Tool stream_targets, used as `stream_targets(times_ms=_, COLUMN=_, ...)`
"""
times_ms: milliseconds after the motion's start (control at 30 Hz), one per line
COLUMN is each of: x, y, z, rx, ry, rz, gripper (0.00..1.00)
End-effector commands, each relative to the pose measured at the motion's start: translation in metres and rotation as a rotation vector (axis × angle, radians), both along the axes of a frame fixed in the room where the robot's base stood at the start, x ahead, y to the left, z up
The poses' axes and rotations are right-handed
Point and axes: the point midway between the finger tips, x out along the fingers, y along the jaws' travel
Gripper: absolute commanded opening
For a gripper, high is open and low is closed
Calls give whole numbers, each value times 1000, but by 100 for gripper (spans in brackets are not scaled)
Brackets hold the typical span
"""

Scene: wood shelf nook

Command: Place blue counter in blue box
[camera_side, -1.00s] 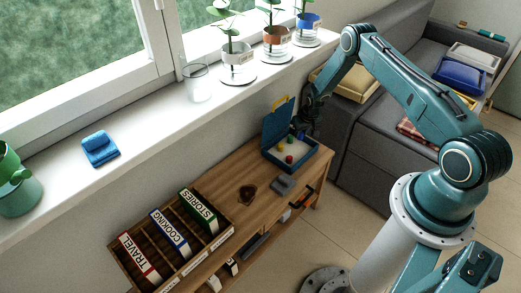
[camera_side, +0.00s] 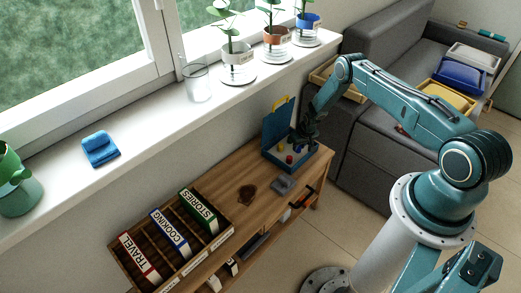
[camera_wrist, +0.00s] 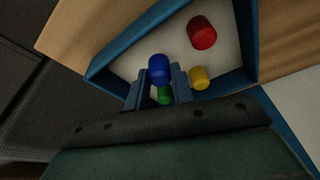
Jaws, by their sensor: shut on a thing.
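My gripper (camera_wrist: 159,84) is shut on the blue counter (camera_wrist: 159,69), a small blue cylinder between its fingertips. In the side view my gripper (camera_side: 310,133) reaches down into an open-lidded blue case (camera_side: 275,127) at the far end of the wooden bench. A green counter (camera_wrist: 165,96) shows behind the blue one, between the fingers. A yellow counter (camera_wrist: 201,78) lies just right of the fingers, and a red counter (camera_wrist: 202,32) stands farther off on the case's pale floor. A blue box (camera_side: 460,73) sits on the grey sofa. My arm hides part of the case.
A yellow box (camera_side: 448,97) and a white box (camera_side: 473,57) flank the blue box on the sofa. A book rack (camera_side: 172,239) stands at the bench's near end. Potted plants and a glass (camera_side: 197,83) line the windowsill above.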

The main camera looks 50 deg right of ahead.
Motion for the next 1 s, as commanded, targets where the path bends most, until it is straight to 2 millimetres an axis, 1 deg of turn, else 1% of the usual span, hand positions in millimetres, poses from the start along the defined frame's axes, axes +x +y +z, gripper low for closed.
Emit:
stream_targets(times_ms=33, x=-1, y=0, z=-6, rx=0, ry=1, rz=0, gripper=3)
stream_targets(times_ms=200, x=0, y=0, z=-18, rx=0, ry=0, rz=0, gripper=3)
stream_targets(times_ms=700, x=-1, y=0, z=-23, rx=0, ry=1, rz=0, gripper=3)
stream_targets(times_ms=733, x=-1, y=0, z=-23, rx=0, ry=1, rz=0, gripper=28)
stream_targets(times_ms=767, x=0, y=0, z=-23, rx=0, ry=1, rz=0, gripper=34)
stream_targets(times_ms=800, x=0, y=0, z=-23, rx=0, ry=1, rz=0, gripper=41)
stream_targets(times_ms=833, x=0, y=0, z=-23, rx=0, ry=1, rz=0, gripper=46)
stream_targets(times_ms=1000, x=0, y=0, z=-23, rx=0, ry=0, rz=0, gripper=46)
